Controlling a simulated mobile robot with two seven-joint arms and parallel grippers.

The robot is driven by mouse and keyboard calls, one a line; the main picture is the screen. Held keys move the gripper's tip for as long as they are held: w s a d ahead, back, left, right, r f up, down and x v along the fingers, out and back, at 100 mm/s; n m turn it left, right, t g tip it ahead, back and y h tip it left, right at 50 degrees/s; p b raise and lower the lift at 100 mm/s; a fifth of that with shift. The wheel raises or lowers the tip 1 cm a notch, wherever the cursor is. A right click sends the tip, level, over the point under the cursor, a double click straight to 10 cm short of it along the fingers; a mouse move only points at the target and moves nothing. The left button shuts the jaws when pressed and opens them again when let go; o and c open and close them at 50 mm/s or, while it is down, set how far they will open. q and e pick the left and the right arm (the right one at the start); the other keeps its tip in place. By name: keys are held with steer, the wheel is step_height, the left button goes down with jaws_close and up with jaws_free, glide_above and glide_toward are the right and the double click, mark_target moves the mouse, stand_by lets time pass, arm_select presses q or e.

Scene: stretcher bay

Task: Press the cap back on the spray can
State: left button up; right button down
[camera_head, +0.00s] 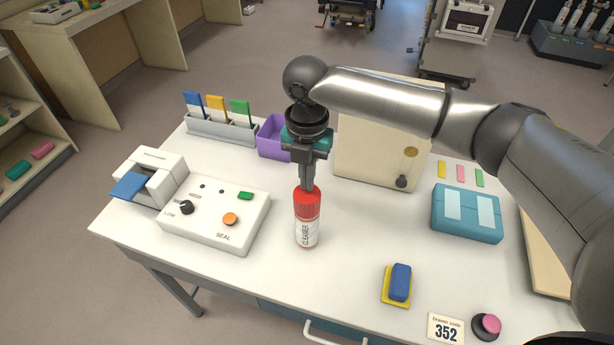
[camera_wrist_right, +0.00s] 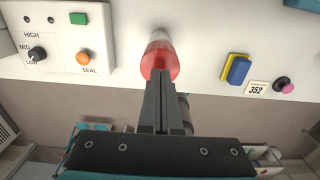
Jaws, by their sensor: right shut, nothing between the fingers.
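The spray can (camera_head: 306,233) stands upright on the table, white with the word CLEANER. Its red cap (camera_head: 306,205) sits on top of it; whether it is fully seated I cannot tell. In the right wrist view the red cap (camera_wrist_right: 160,63) shows just beyond the fingertips. My right gripper (camera_head: 307,187) points down over the cap, shut and empty, with its fingertips at the cap's top. In the right wrist view the shut fingers (camera_wrist_right: 160,80) overlap the cap's near edge. Whether they touch it is hard to tell. My left gripper is not in view.
The sealing machine (camera_head: 215,232) stands left of the can. A purple bin (camera_head: 272,140) and a cream box (camera_head: 372,150) stand behind. A teal box (camera_head: 466,213), a blue and yellow sponge (camera_head: 398,284) and a pink-topped knob (camera_head: 487,326) lie right. The tabletop around the can's front is clear.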

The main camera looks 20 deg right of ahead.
steer(key=shift+f, duration=0.25)
steer(key=shift+f, duration=0.6)
step_height(320, 180, up, 6)
steer(key=p, duration=0.6)
step_height(320, 180, up, 2)
steer(key=shift+r+p, duration=0.1)
steer(key=shift+p, duration=0.7)
